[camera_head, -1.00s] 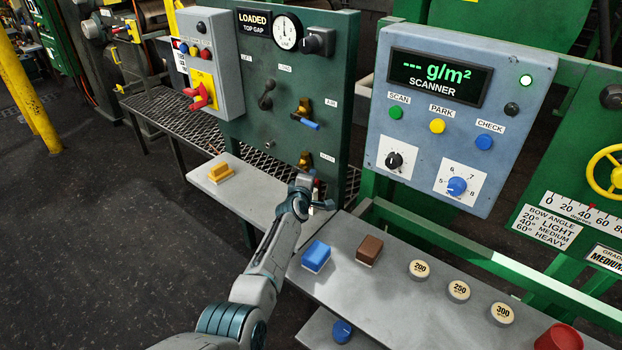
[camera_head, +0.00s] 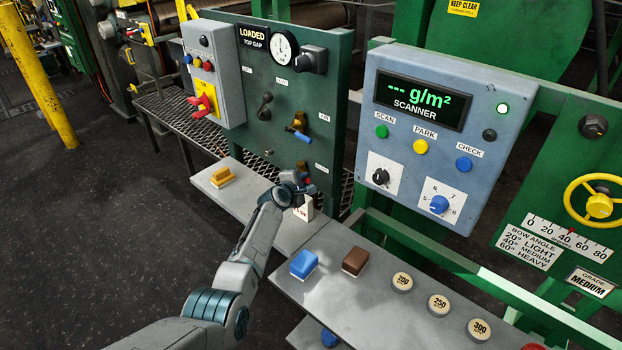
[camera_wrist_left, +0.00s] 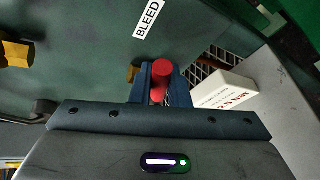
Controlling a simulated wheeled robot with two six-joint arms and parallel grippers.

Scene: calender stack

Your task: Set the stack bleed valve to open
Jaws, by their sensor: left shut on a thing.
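The bleed valve sits low on the green panel (camera_head: 268,118), beside its BLEED label (camera_head: 321,168). Its red handle (camera_wrist_left: 161,72) shows in the left wrist view, with part of its brass body (camera_wrist_left: 132,73) behind. My left gripper (camera_head: 304,182) is at the valve in the head view and covers most of it. In the left wrist view my left gripper (camera_wrist_left: 161,88) is shut on the red handle, one finger on each side. The handle's angle on the panel is hard to tell. My right gripper is not in view.
A white box (camera_head: 303,209) stands on the shelf close below my left gripper. The blue-handled air valve (camera_head: 299,134) is just above it. A yellow block (camera_head: 222,177), a blue block (camera_head: 304,264) and a brown block (camera_head: 356,256) lie on the shelves. The scanner box (camera_head: 425,135) is at the right.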

